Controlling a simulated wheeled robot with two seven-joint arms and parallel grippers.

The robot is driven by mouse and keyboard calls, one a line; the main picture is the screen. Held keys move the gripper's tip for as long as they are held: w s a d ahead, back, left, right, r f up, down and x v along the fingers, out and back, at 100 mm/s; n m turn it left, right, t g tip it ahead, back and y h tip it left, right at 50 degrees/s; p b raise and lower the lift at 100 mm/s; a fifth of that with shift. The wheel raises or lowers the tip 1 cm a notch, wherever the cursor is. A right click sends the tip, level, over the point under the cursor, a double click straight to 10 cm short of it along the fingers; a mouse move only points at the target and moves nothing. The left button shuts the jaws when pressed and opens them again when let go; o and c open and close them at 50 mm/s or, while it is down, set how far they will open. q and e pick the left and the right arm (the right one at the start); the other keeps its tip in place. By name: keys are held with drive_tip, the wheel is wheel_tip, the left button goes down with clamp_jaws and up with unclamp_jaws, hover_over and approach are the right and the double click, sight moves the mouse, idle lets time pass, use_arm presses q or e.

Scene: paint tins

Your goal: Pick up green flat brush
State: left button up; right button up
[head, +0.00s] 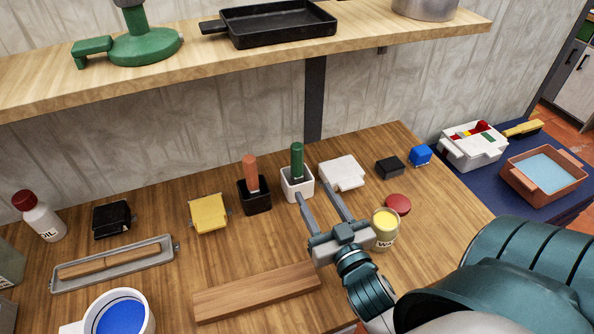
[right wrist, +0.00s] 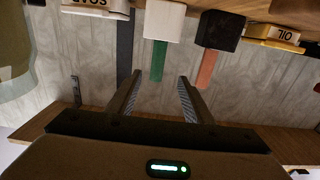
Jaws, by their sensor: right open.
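The green flat brush (head: 297,158) stands handle-up in a white cup (head: 296,184) at the back middle of the wooden table. My right gripper (head: 315,190) is open and empty, in front of the white cup and pointing towards it. In the right wrist view, which is upside down, the green handle (right wrist: 159,62) appears between the lines of the two fingertips (right wrist: 159,78), with its end close to them. The brush's bristle end is hidden inside the cup. My left gripper is not in view.
A black cup (head: 255,198) with an orange-handled brush (head: 250,172) stands just left of the white cup. A wax jar (head: 384,229) is close to my right gripper's wrist. A white block-like item (head: 342,172) lies to the right. A shelf (head: 200,75) overhangs the back.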

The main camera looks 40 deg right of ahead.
sight(298, 164)
drive_tip(key=p+x, duration=0.2)
drive_tip(key=x, duration=1)
drive_tip(key=shift+w+r, duration=0.1)
drive_tip(key=shift+w, duration=0.05)
use_arm(q)
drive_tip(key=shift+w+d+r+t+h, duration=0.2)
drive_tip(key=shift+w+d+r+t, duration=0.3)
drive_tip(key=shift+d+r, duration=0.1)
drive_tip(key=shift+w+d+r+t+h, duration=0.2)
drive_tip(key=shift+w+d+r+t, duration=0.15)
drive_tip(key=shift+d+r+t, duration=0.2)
drive_tip(key=shift+p, duration=0.3)
